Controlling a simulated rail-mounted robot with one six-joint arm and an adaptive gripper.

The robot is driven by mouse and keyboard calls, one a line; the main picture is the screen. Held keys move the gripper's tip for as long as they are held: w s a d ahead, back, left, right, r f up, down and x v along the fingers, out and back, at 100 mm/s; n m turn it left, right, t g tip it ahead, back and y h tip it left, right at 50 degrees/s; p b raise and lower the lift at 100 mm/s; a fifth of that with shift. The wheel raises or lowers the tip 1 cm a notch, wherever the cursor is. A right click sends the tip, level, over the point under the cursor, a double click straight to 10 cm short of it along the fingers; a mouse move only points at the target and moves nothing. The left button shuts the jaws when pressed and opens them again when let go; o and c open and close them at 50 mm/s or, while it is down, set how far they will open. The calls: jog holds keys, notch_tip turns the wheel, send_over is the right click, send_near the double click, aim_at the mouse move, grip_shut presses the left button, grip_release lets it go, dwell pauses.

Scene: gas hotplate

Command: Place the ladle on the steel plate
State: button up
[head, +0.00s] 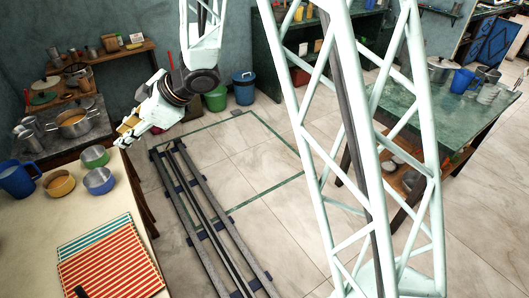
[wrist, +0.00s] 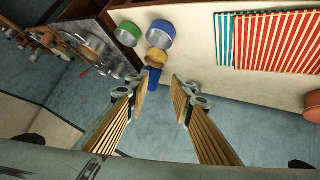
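My gripper (head: 124,136) hangs near the back edge of the pale table at the left of the head view. In the wrist view my gripper (wrist: 162,92) has its two fingers well apart, with nothing between the pads. I cannot make out the ladle for certain in either view. I cannot pick out the steel plate with certainty either. A grey metal surface (head: 92,137) beside the table carries a wide pot (head: 73,123).
The pale table (head: 35,221) holds a blue mug (head: 17,179), a yellow pot (head: 59,184), a green bowl (head: 95,156), a blue bowl (head: 99,181) and striped cloths (head: 110,265). A cluttered wooden shelf (head: 125,52) stands behind. Floor rails (head: 214,230) run right of the table.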

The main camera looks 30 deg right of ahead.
jog(key=w+d+r+m+t+h, duration=0.2)
jog(key=d+r+t+h, duration=0.1)
jog(key=d+r, duration=0.45)
jog(key=s+d+r+m+h, duration=0.35)
jog(key=s+d+r, duration=0.25)
jog(key=d, duration=0.5)
jog(key=s+d+r+m+h, duration=0.35)
jog(key=s+d+r, duration=0.2)
jog(key=d, duration=0.45)
jog(key=s+d+r+m+g, duration=0.1)
jog(key=s+d+m, duration=0.15)
jog(key=s, duration=0.65)
jog(key=s+d+m+g, duration=0.1)
jog(key=s+d+m, duration=0.15)
jog(key=s, duration=0.55)
jog(key=s+a+f+m+g, duration=0.1)
jog(key=s+a, duration=0.1)
jog(key=s, duration=0.8)
jog(key=s+a+f+g+y, duration=0.1)
jog(key=s, duration=0.8)
jog(key=shift+s+a+m, duration=0.4)
